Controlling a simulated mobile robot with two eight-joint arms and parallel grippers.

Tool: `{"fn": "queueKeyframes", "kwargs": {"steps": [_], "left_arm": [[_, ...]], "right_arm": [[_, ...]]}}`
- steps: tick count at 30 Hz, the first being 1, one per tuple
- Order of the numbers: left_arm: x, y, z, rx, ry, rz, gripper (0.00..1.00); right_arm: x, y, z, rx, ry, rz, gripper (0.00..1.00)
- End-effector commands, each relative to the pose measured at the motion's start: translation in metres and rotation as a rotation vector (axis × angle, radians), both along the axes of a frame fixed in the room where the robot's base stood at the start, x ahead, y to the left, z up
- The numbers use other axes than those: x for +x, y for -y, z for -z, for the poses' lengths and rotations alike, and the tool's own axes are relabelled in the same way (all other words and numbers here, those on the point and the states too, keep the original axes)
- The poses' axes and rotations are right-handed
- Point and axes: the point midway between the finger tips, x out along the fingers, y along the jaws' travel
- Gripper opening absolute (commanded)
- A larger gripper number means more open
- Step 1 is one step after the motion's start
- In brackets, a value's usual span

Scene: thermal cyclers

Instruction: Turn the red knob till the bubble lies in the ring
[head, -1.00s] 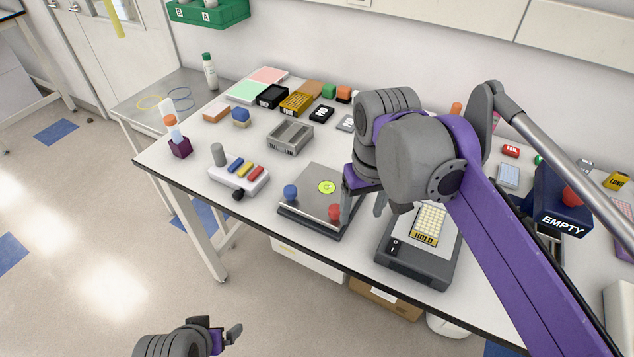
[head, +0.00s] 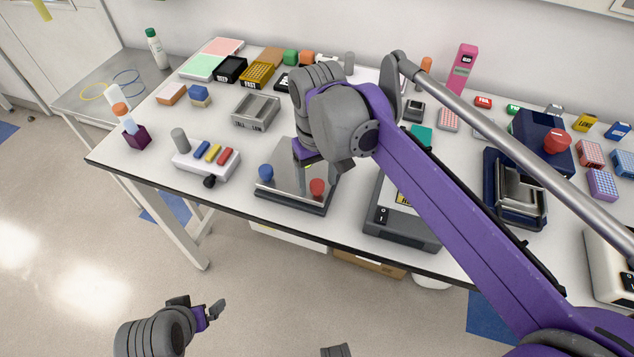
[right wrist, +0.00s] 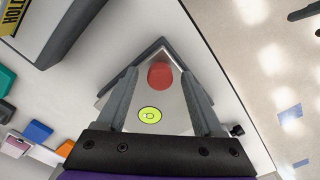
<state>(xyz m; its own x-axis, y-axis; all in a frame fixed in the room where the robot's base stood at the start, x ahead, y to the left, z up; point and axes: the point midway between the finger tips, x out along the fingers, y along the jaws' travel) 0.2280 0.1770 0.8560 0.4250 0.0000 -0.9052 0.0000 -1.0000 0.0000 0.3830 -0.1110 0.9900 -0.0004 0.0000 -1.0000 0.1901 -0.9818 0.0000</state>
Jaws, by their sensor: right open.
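The levelling plate (head: 290,196) is a steel slab on a dark base at the table's front edge. Its red knob (head: 317,187) is at the front right corner and its blue knob (head: 265,172) at the left. My right gripper (right wrist: 160,74) is open, pointing down over the plate. In the right wrist view the red knob (right wrist: 160,76) lies between its fingertips, with gaps on both sides. The yellow-green bubble level (right wrist: 150,114) shows there between the fingers; the bubble is too small to place surely against the ring. My left gripper (head: 205,310) hangs low, away from the table.
A dark device with a HOLD label (head: 400,225) stands close to the right of the plate. A white block with coloured bars (head: 207,160) stands to the left. A grey metal tray (head: 256,112) is behind. The table's front edge is close to the plate.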

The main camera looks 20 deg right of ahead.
Motion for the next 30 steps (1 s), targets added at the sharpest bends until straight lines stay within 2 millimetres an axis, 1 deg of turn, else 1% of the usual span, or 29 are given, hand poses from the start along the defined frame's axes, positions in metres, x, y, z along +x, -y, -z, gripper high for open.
{"fn": "queueKeyframes", "kwargs": {"steps": [1,4,12,13,17,18,20,21,23,24,30], "left_arm": [[-0.0001,0.0000,0.0008,0.000,0.000,0.000,0.99],[-0.0001,0.0000,0.0013,0.000,0.000,0.000,0.99],[-0.0001,0.0000,0.0012,0.000,0.000,0.000,0.99],[-0.0001,0.0000,0.0012,0.000,0.000,0.000,0.99],[-0.0001,0.0000,0.0012,0.000,0.000,0.000,0.99],[-0.0001,0.0000,0.0012,0.000,0.000,0.000,0.99],[-0.0001,0.0000,0.0012,0.000,0.000,0.000,0.99],[-0.0001,0.0000,0.0012,0.000,0.000,0.000,0.99],[-0.0001,0.0000,0.0012,0.000,0.000,0.000,0.99],[-0.0001,0.0000,0.0012,0.000,0.000,0.000,0.99],[-0.0001,0.0000,0.0010,0.000,0.000,0.000,0.99]], "right_arm": [[0.0000,0.0001,0.0052,0.000,0.000,0.000,0.69],[0.0000,0.0001,0.0100,0.000,0.000,0.000,0.69],[0.0000,0.0001,0.0115,0.000,0.000,0.000,0.69],[0.0000,0.0001,0.0115,0.000,0.000,0.000,0.67],[0.0000,0.0001,0.0114,0.000,0.000,0.000,0.44],[0.0000,0.0001,0.0113,0.000,0.000,0.000,0.36],[-0.0001,0.0001,0.0113,0.000,0.000,0.000,0.26],[-0.0001,0.0001,0.0113,0.000,0.000,0.000,0.18],[-0.0001,0.0001,0.0113,0.000,0.000,0.000,0.08],[-0.0001,0.0001,0.0113,0.000,0.000,0.000,0.00],[-0.0001,0.0001,0.0111,0.000,0.000,0.002,0.00]]}}
